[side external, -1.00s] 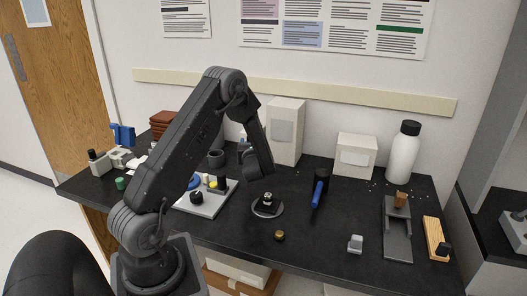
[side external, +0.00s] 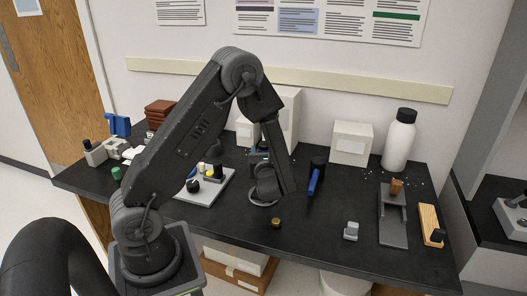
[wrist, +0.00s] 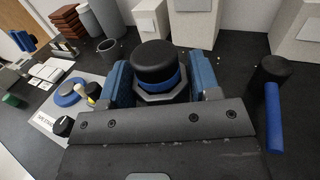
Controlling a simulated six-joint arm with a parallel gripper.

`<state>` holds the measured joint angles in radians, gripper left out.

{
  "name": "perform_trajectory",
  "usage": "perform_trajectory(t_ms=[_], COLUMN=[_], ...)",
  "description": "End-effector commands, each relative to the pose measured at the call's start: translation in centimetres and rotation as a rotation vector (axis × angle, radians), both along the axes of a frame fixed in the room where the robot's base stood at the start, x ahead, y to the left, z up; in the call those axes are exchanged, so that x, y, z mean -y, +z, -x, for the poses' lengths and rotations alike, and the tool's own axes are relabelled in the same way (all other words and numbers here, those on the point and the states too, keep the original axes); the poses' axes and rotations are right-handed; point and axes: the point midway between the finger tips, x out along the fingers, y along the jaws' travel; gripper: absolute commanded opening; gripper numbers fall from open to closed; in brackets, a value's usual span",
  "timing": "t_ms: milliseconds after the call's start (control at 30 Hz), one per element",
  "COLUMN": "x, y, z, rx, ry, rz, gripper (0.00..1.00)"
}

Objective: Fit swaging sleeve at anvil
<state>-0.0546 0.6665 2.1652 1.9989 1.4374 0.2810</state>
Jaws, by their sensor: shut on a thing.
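In the wrist view, a short black-topped cylinder with a blue band (wrist: 155,64) sits above a grey hexagonal collar (wrist: 163,94). I cannot tell which of these is the sleeve or the anvil. My gripper (wrist: 163,84) is shut on this piece, with a blue-padded finger on each side. In the side view my gripper (side external: 265,190) is low over a round grey base plate (side external: 264,203). The wrist hides most of the plate and what stands on it. Whether the held piece touches the plate is hidden.
A hammer-like tool with a blue handle (side external: 314,182) lies close to the right of my gripper. A light board with knobs (side external: 204,188) is on the left. A small brass piece (side external: 276,223) and a grey block (side external: 351,231) lie in front. White boxes (side external: 351,143) stand behind.

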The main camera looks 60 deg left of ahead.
Motion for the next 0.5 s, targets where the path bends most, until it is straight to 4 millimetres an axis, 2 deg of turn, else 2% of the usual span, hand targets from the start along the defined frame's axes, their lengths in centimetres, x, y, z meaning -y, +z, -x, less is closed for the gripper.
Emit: perform_trajectory(t_ms=[167,500], x=[0.0,0.0], y=[-0.2,-2.9], z=[-0.1,0.0], rx=[0.002,-0.001], ry=[0.0,0.0], rz=[-0.001,-0.003], gripper=[0.17,0.17])
